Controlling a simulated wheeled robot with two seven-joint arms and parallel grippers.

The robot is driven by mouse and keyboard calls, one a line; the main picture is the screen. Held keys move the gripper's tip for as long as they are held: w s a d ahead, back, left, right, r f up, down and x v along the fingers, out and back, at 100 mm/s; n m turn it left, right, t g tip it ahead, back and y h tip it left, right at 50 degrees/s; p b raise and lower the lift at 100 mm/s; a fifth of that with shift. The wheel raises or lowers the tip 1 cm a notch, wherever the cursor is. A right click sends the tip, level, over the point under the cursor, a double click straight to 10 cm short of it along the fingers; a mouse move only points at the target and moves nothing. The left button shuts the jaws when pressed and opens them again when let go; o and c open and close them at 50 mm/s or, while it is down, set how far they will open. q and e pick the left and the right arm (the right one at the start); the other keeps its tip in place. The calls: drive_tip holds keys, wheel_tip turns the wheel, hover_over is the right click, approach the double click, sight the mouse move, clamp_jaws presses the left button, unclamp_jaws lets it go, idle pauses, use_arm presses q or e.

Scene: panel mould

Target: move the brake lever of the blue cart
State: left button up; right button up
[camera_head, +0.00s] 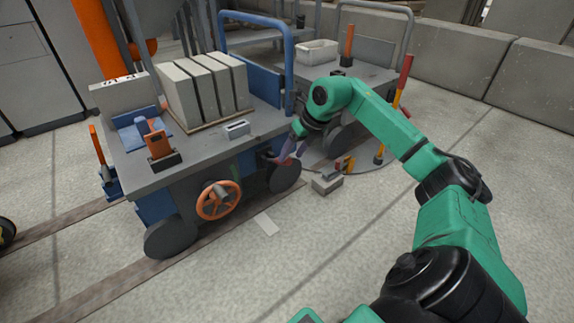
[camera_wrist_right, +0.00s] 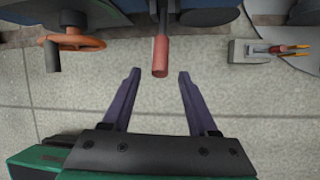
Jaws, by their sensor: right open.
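The blue cart (camera_head: 195,155) stands on floor rails, with a grey top and blue sides. In the right wrist view a lever with a red grip (camera_wrist_right: 161,55) sticks out from the cart's side toward me; it looks like the brake lever. My right gripper (camera_head: 284,151) is by the cart's side near the right wheel. In the wrist view its two purple fingers (camera_wrist_right: 158,76) are open, with the end of the red grip in the gap between the fingertips. Whether they touch it I cannot tell. The lever is mostly hidden in the head view. My left gripper is not in view.
An orange handwheel (camera_head: 218,200) is on the cart's side, left of the gripper. Grey slabs (camera_head: 205,88) stand on the cart's top. A grey block with tools (camera_head: 327,183) lies on the floor right of the wheel. The floor in front is mostly clear.

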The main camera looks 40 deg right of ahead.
sight(288, 161)
drive_tip(key=b+x, duration=0.1)
drive_tip(key=x, duration=0.3)
drive_tip(key=shift+w+f, duration=0.1)
drive_tip(key=shift+f, duration=0.1)
drive_tip(key=shift+r, duration=0.1)
clamp_jaws()
idle(1.1)
